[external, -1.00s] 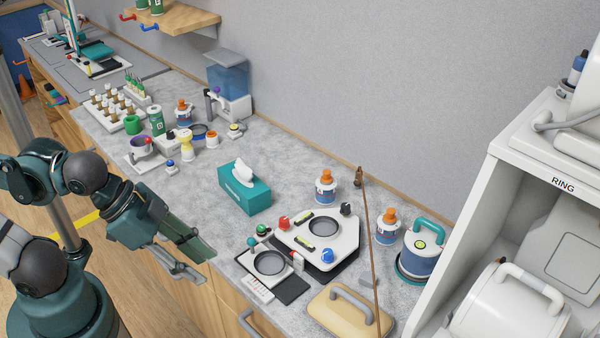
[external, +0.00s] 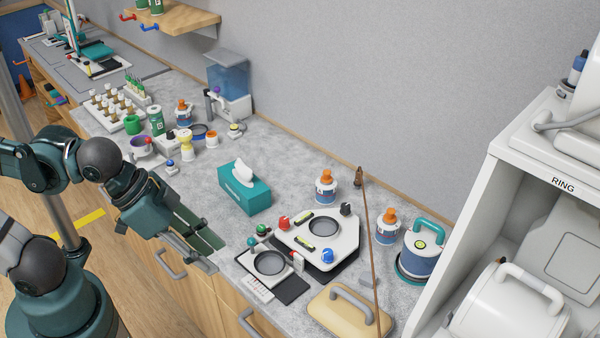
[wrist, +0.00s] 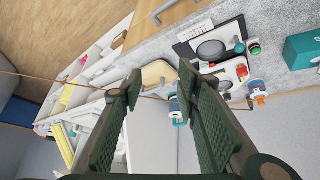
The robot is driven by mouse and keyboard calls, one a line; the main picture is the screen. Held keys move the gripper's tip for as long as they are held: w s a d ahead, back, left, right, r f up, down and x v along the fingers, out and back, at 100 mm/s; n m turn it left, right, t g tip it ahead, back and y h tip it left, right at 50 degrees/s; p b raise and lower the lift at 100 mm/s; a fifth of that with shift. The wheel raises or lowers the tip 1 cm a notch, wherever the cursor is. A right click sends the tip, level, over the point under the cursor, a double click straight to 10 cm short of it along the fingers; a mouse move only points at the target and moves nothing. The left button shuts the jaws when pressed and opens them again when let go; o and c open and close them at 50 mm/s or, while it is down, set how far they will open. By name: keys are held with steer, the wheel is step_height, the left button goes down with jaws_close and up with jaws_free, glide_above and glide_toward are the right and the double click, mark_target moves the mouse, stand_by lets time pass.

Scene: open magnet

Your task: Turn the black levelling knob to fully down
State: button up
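The black levelling knob (external: 346,209) stands at the back right corner of a white levelling plate (external: 345,240) on the grey counter. The same plate carries a red knob (external: 284,223), a blue knob (external: 327,256), two yellow-green bubble levels and a round dark disc. My gripper (external: 213,252) is over the counter's front edge, left of the plate and well apart from the knob. In the wrist view my gripper (wrist: 155,90) has its two fingers spread with nothing between them. In that view the levelling plate is at upper right, beyond the fingers.
A teal tissue box (external: 245,188) stands left of the plate. Orange-capped bottles (external: 326,187) stand behind and right of it. A thin brown rod (external: 370,240) rises near the tan handled case (external: 345,312).

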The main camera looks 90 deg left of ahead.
steer(key=w+a+r+n+g+p, duration=0.2)
steer(key=w+a+r+n+p, duration=0.15)
steer(key=w+a+n, duration=0.45)
steer(key=n+g+p, duration=0.5)
steer(key=n+p, duration=0.1)
steer(key=n, duration=1.1)
glide_above(346, 205)
steer(key=f, duration=1.1)
steer(key=shift+d+f, duration=0.25)
steer(key=shift+f, duration=0.05)
steer(key=shift+a+f, duration=0.35)
steer(key=shift+f, duration=0.05)
steer(key=shift+f, duration=0.1)
steer(key=shift+d+f+p, duration=0.1)
steer(key=shift+f+p, duration=0.2)
steer(key=shift+f, duration=3.5)
